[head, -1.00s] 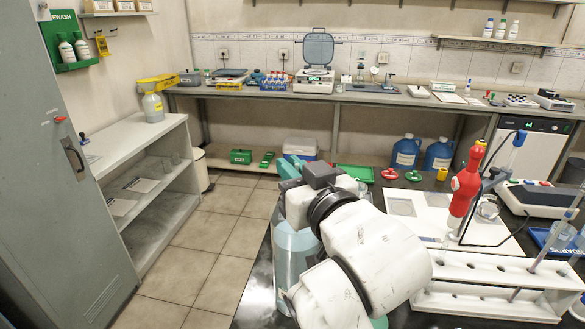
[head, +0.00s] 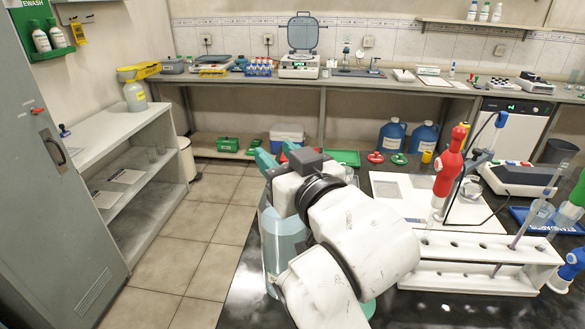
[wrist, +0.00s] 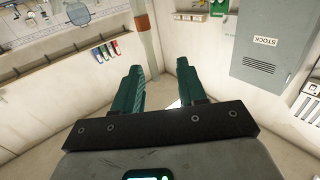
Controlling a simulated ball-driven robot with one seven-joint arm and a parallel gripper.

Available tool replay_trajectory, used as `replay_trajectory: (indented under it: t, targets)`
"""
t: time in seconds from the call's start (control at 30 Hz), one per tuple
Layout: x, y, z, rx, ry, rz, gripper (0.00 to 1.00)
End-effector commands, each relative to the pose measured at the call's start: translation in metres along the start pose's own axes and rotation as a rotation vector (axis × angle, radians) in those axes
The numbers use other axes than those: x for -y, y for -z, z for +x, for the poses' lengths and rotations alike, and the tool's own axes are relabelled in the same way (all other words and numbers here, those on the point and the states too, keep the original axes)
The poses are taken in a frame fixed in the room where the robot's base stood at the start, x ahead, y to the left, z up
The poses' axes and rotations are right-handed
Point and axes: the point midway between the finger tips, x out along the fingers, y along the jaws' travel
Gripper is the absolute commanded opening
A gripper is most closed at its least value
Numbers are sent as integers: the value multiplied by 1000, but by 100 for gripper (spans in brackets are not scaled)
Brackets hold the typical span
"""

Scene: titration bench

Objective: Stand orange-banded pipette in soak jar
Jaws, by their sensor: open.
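My gripper (head: 268,158) has teal fingers, seen past my white arm in the head view. In the wrist view my gripper (wrist: 160,88) is open, with nothing between its fingers. A tall clear jar with pale blue liquid (head: 284,250), seemingly the soak jar, stands on the black bench, partly hidden behind my arm. A thin glass pipette (head: 537,205) leans tilted in the white rack (head: 470,272) at the right, well away from my gripper. I cannot make out an orange band on it.
A red pipette filler (head: 448,172) stands upright behind the rack. A blue bulb (head: 570,268) lies by the rack's right end. Tiled floor (head: 205,240) is clear at left.

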Motion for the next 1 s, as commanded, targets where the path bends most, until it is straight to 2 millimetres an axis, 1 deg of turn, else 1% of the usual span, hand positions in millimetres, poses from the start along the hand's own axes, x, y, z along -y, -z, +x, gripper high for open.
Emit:
replay_trajectory:
  t: [0.17, 0.3, 0.5, 0.6, 0.7, 1.0]
  targets:
    - [-1, -2, -29, -1, -1, 3, 41]
    - [0, -2, -57, -1, -1, 2, 41]
    - [0, -1, -88, -1, -1, 1, 41]
    - [0, -1, -97, -1, -1, 1, 41]
    - [-1, -1, -101, 0, -1, 0, 41]
    - [0, 0, -102, 0, -1, 0, 41]
